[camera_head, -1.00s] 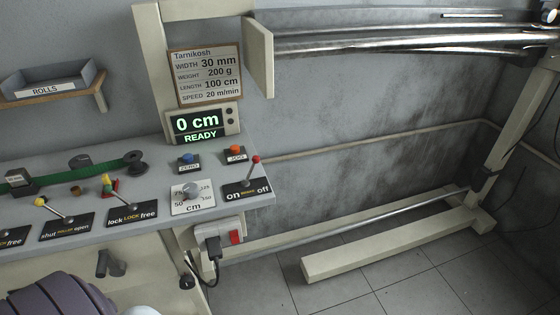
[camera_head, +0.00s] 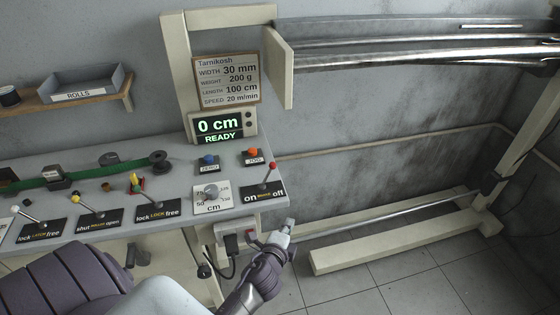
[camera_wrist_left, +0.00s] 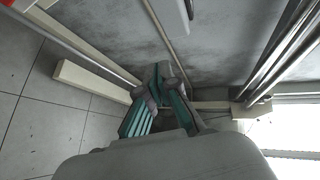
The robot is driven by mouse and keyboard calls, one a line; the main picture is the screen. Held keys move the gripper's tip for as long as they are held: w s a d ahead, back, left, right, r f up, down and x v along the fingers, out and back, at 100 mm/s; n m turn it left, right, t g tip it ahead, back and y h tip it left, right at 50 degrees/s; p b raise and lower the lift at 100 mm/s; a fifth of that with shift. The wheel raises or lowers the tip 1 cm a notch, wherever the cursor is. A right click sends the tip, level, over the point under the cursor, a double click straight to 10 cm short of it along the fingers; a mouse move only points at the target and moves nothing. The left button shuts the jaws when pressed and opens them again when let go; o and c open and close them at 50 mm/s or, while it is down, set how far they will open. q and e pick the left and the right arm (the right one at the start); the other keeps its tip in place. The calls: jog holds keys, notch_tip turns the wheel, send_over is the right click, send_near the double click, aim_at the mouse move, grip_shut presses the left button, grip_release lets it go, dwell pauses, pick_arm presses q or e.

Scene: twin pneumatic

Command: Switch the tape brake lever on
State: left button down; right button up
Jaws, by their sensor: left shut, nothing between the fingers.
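The brake lever (camera_head: 267,178) has a red knob and stands on a black plate (camera_head: 263,196) marked "on BRAKE off" at the right end of the grey bench. It leans to the right, toward "off". My left gripper (camera_head: 288,225) is in front of and below the bench's right corner, apart from the lever. Its fingers are shut and empty; the left wrist view shows them close together (camera_wrist_left: 158,75) above the floor. The lever is not clearly seen in the left wrist view. My right gripper is not in view.
To the left are more levers, such as the yellow-knobbed lock lever (camera_head: 143,197). A power socket (camera_head: 230,236) sits below the bench edge.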

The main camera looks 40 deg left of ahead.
aim_at(269, 173)
pick_arm(q)
notch_tip(269, 173, up, 11)
jog(key=a+m+t+y, duration=0.1)
jog(key=a, duration=0.1)
jog(key=shift+w+t+y+p, duration=0.3)
jog(key=shift+w+t+y, duration=0.1)
jog(key=shift+w, duration=0.05)
jog(key=w+a+p, duration=0.1)
jog(key=w+a, duration=0.1)
jog(key=w+a+p, duration=0.1)
jog(key=w, duration=0.2)
jog(key=w+a+p, duration=0.1)
jog(key=w+a, duration=0.1)
jog(key=shift+w+a+f, duration=0.2)
jog(key=shift+w+a, duration=0.1)
jog(key=shift+a, duration=0.05)
jog(key=shift+s+a+r, duration=0.1)
jog(key=shift+s+a, duration=0.15)
jog(key=shift+a, duration=0.05)
jog(key=shift+s+a, duration=0.1)
jog(key=shift+s, duration=0.05)
